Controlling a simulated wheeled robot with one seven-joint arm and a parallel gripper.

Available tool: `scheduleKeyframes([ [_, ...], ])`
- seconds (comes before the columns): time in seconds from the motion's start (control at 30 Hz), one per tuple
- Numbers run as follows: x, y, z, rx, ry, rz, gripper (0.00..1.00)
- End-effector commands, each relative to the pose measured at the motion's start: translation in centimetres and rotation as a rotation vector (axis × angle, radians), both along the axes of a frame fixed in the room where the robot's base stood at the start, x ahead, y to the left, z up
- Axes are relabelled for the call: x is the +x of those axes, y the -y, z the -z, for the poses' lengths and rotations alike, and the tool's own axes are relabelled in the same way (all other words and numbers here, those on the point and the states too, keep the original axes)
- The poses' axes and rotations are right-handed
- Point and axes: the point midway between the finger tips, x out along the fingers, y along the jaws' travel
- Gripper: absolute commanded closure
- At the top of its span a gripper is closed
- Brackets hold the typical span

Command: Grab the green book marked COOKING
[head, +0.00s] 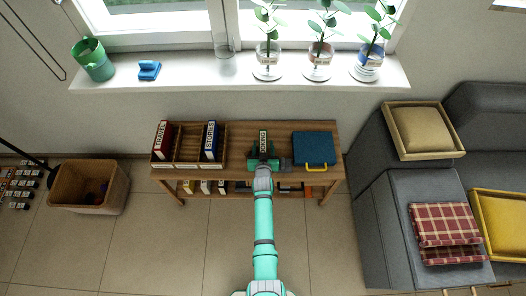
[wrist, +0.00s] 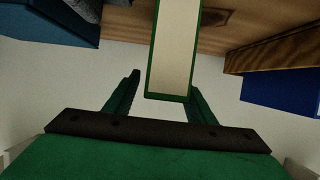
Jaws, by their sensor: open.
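The green book marked COOKING (head: 263,139) stands upright on the wooden shelf top, between the book rack and a blue case. In the wrist view the green-edged book (wrist: 174,48) shows its cream page side, and its near end reaches between the two fingers. My gripper (head: 263,160) is at the book in the head view; it also shows in the wrist view (wrist: 163,95), with its fingers apart on either side of the book's end. The left finger has a visible gap to the book. The right finger is close to it, and I cannot tell whether they touch.
A wooden rack (head: 188,165) at left holds a red TRAVEL book (head: 163,139) and a blue STORIES book (head: 210,140). The blue case (head: 313,147) with a yellow handle lies at right. More books stand on the lower shelf.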

Motion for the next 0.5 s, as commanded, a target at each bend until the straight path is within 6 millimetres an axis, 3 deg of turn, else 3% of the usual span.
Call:
scheduleKeyframes([
  [0.3, 0.35, -0.11, 0.06, 0.0, 0.002, -0.002, 0.5],
  [0.37, 0.34, -0.11, 0.07, 0.0, 0.001, -0.002, 0.62],
  [0.5, 0.33, -0.4, 0.07, 0.0, 0.001, -0.005, 0.95],
])
